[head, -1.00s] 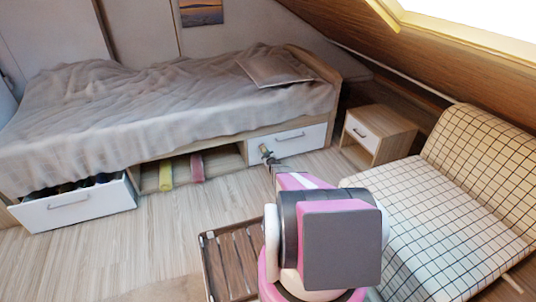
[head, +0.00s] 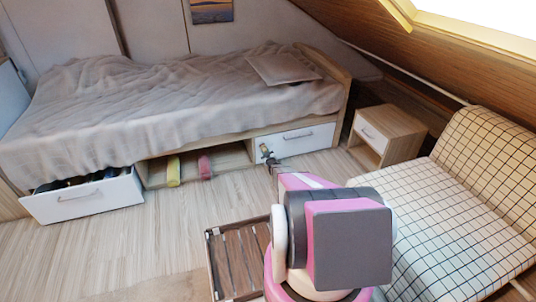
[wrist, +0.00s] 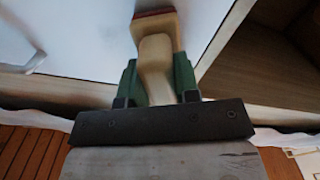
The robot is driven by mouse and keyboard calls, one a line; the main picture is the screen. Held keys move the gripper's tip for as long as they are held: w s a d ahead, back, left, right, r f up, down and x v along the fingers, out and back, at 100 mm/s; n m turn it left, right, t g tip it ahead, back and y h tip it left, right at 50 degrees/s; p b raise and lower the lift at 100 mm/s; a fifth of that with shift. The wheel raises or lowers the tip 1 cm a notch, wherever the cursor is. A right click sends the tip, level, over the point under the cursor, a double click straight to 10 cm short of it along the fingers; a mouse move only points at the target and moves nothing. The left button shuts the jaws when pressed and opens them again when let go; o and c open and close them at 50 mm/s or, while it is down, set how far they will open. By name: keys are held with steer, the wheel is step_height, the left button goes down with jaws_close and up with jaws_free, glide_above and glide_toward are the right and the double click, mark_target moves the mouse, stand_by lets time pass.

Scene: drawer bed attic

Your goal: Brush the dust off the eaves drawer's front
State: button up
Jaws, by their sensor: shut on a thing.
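The closed white drawer front (head: 300,140) with a bar handle is under the right end of the bed; I take it as the eaves drawer. It fills the upper part of the wrist view (wrist: 80,35). My gripper (head: 271,164) is in front of its left part. The gripper's green fingers (wrist: 157,82) are shut on the pale handle of a brush (wrist: 155,55), whose reddish-brown far edge is at or close to the white front. The brush also shows small in the head view (head: 265,151). I cannot tell whether it touches, and no dust is clearly visible.
An open compartment with a yellow roll (head: 173,171) and a red roll (head: 205,166) is left of the drawer. Another white drawer (head: 85,198) stands pulled out farther left. A nightstand (head: 393,122), checked chair (head: 450,190) and slatted brown piece (head: 240,255) flank my arm.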

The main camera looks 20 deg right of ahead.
steer(key=shift+f, duration=0.9)
steer(key=shift+w+d, duration=0.2)
steer(key=shift+d, duration=1.75)
steer(key=shift+s+a+f, duration=0.1)
steer(key=shift+a+f, duration=0.2)
steer(key=shift+a, duration=0.35)
steer(key=shift+s+a+f, duration=0.1)
steer(key=shift+a+f, duration=0.2)
steer(key=shift+a, duration=0.4)
steer(key=shift+s+a+f, duration=0.1)
steer(key=shift+a+f, duration=0.2)
steer(key=shift+a, duration=0.35)
steer(key=s, duration=0.6)
steer(key=shift+d, duration=0.15)
